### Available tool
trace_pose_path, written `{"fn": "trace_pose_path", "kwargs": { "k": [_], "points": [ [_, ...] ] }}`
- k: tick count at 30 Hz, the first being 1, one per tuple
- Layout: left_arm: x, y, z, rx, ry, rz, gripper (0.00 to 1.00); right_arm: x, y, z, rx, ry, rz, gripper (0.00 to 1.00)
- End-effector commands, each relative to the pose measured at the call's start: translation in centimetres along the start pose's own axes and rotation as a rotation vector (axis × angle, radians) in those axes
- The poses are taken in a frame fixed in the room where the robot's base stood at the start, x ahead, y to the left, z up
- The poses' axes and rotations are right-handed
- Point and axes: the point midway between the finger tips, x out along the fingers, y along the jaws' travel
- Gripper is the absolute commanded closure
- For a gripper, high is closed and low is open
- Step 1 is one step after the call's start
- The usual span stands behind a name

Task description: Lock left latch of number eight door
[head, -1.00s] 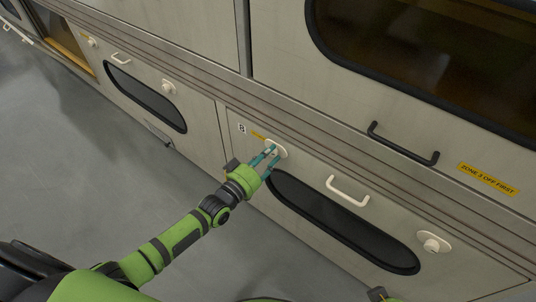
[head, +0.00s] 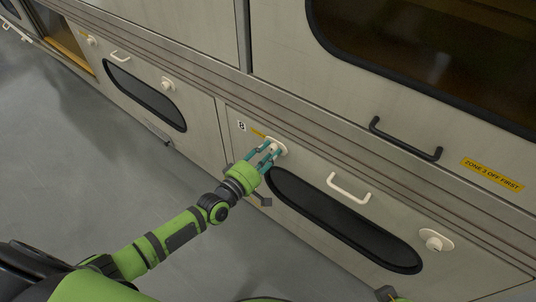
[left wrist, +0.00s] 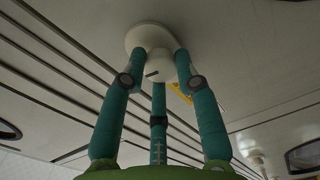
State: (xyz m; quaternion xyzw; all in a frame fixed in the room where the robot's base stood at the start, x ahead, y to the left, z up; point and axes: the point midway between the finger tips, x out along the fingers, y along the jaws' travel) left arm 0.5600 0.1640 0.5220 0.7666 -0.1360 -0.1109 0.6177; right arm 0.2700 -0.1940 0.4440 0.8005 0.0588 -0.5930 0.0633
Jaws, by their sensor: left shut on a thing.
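The number eight door (head: 318,165) is a pale panel with a long dark window, marked by a small "8" label (head: 241,126). Its left latch (head: 280,148) is a white knob on an oval white plate at the door's upper left. My left gripper (head: 270,151), green with teal fingers, is shut on this latch knob and partly hides it. In the left wrist view the fingers close around the white latch knob (left wrist: 160,66), which has a dark mark on its face.
The door's white handle (head: 348,188) and right latch (head: 436,241) are to the right. A dark handle (head: 404,141) and a yellow "ZONE 3 OFF FIRST" label (head: 492,174) are on the panel above. Another door with a dark window (head: 146,96) is at left. The grey floor is clear.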

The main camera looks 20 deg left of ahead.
Motion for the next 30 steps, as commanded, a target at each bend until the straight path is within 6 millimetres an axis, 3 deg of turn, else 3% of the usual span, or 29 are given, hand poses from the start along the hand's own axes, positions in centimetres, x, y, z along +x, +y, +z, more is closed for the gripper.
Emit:
{"fn": "trace_pose_path", "kwargs": {
  "k": [1,12,29,30],
  "points": [
    [0.2,0.4,-0.8,-0.028,0.015,0.014,1.00,-0.2,0.0,0.0,0.001,0.004,0.000,0.62],
    [0.2,0.3,-0.8,-0.195,0.014,0.013,1.00,-1.9,0.1,-0.1,0.003,0.014,0.002,0.62],
    [0.1,0.2,-0.9,-0.225,0.015,0.011,1.00,-2.3,0.1,-0.1,0.003,0.016,0.002,0.62],
    [0.1,0.2,-0.9,-0.225,0.015,0.011,0.65,-2.3,0.1,-0.1,0.003,0.016,0.002,0.62]
  ]
}}
